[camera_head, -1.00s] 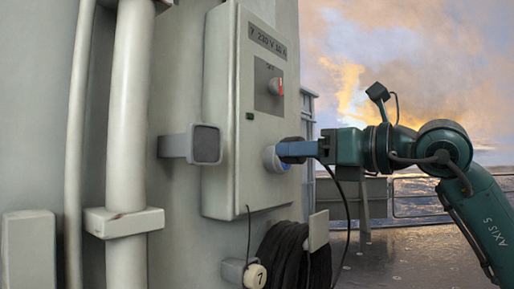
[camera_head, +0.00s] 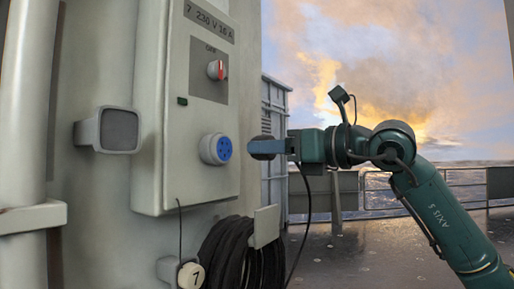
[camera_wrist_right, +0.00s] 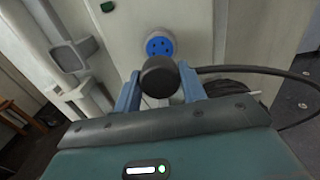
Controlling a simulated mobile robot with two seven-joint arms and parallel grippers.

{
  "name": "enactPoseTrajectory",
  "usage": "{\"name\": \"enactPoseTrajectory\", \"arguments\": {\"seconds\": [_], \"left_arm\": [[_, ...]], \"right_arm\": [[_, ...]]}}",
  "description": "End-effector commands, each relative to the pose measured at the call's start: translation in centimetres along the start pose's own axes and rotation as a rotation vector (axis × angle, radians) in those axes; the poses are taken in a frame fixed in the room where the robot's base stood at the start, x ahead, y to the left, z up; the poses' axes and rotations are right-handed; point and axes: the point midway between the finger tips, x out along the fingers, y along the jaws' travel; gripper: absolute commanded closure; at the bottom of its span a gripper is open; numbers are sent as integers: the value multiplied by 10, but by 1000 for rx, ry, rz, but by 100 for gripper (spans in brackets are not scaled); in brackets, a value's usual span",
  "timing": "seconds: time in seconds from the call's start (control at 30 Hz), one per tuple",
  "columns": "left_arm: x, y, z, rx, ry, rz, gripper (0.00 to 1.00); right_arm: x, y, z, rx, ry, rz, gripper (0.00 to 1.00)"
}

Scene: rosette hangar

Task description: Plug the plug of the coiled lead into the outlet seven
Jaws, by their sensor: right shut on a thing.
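The outlet seven (camera_head: 216,149) is a round blue socket with dark holes and a pale collar, low on a grey box labelled "7 230 V 16 A". It is empty and also shows in the right wrist view (camera_wrist_right: 160,44). My right gripper (camera_head: 268,147) is shut on the dark round plug (camera_wrist_right: 160,76), just right of the outlet with a gap between them. The plug's pin side is hidden. A black lead hangs from the plug down to the coiled lead (camera_head: 240,255) on a hanger below the box. My left gripper is not in view.
The grey box (camera_head: 150,120) carries a red-marked rotary switch (camera_head: 216,70) above the outlet. A square grey fitting (camera_head: 108,130) juts out at left. Open deck with a railing (camera_head: 465,186) lies to the right.

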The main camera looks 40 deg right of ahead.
Motion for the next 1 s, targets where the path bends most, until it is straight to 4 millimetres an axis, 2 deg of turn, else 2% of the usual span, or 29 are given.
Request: {"name": "enactPoseTrajectory", "arguments": {"seconds": [0.17, 0.4, 0.6, 1.0], "left_arm": [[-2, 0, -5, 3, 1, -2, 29], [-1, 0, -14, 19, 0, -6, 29], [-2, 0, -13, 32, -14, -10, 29], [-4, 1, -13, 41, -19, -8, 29]], "right_arm": [[9, 0, 2, 1, 0, 0, 96], [31, 0, 2, 1, 1, 0, 96], [47, -1, 2, 1, 0, -1, 96], [57, -1, 0, 1, -1, -1, 96]]}}
